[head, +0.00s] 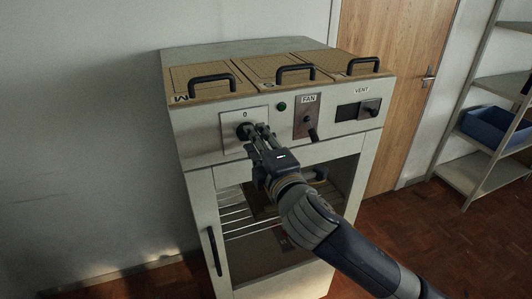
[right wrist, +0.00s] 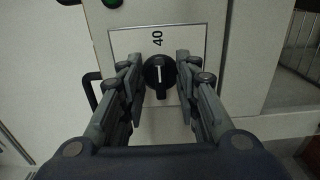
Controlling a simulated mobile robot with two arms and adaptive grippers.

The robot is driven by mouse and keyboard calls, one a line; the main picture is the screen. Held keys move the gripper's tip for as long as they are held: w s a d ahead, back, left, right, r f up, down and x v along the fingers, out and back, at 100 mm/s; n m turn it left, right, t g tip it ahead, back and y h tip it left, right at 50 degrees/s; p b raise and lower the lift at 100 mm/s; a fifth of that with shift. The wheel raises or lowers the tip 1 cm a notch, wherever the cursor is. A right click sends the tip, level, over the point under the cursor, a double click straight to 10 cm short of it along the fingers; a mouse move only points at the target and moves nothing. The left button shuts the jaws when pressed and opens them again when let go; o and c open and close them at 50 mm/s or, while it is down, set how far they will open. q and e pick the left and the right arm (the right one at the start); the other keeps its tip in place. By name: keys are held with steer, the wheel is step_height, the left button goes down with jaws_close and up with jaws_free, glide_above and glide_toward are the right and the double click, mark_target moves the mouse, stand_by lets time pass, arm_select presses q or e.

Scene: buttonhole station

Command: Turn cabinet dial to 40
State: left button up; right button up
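The cabinet (head: 195,150) is pale, with a black dial (head: 243,131) on a white plate at the left of its front panel. A "0" shows above the dial in the head view. In the right wrist view the dial (right wrist: 160,76) has a white line running up and down the picture, in line with a sideways "40" above it. My right gripper (head: 256,134) is at the dial. In the right wrist view its open fingers (right wrist: 160,84) stand on either side of the dial, with small gaps visible. My left gripper is not in view.
A green lamp (head: 282,106), a FAN switch (head: 310,130) and a VENT slider (head: 369,108) sit right of the dial. Black handles (head: 212,86) stand on the cabinet's top lids. A glass door with a handle (head: 214,251) is below. Shelving (head: 465,180) stands at the right.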

steer(key=v, duration=1.1)
steer(key=shift+s, duration=0.25)
steer(key=shift+w+d, duration=0.1)
